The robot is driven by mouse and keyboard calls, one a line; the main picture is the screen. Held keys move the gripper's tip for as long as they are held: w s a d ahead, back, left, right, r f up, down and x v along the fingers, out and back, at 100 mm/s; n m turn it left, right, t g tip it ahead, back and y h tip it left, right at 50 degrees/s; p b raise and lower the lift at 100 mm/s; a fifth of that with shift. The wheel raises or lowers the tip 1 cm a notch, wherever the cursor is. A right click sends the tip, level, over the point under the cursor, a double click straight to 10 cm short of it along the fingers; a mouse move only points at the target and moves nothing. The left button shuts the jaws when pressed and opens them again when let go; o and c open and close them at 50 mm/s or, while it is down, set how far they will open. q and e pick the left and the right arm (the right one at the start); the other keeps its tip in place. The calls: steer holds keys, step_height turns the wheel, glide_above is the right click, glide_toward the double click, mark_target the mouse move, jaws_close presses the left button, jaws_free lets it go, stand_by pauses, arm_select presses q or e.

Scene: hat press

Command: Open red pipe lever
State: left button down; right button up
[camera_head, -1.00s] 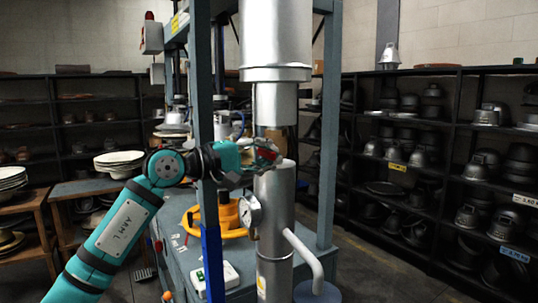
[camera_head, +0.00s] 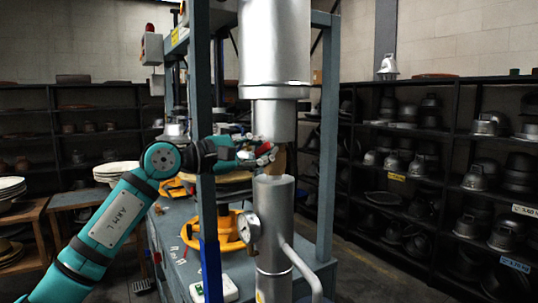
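A tall silver pipe stands in the middle, with a wide upper part (camera_head: 275,45) and a narrower lower part (camera_head: 273,210). A round gauge (camera_head: 249,227) is on the lower pipe's left side. My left gripper (camera_head: 266,155) is at the gap between the two pipe parts, just above the lower pipe's top. Its fingers are small in the picture, so I cannot tell whether they are open or shut, or touching anything. A small red patch (camera_head: 244,138) shows just behind the gripper. I cannot tell whether it is the lever. My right gripper is out of view.
A blue-grey press frame post (camera_head: 204,130) stands left of the pipe, close to my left arm. A yellow ring-shaped part (camera_head: 228,236) and a white box (camera_head: 222,288) are on the press table. Shelves with metal hat moulds (camera_head: 480,178) line the right; clear floor lies before them.

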arm_select(q)
steer(key=shift+w+a+r+n, duration=0.1)
steer(key=shift+w+a+n, duration=0.1)
steer(key=shift+n, duration=0.3)
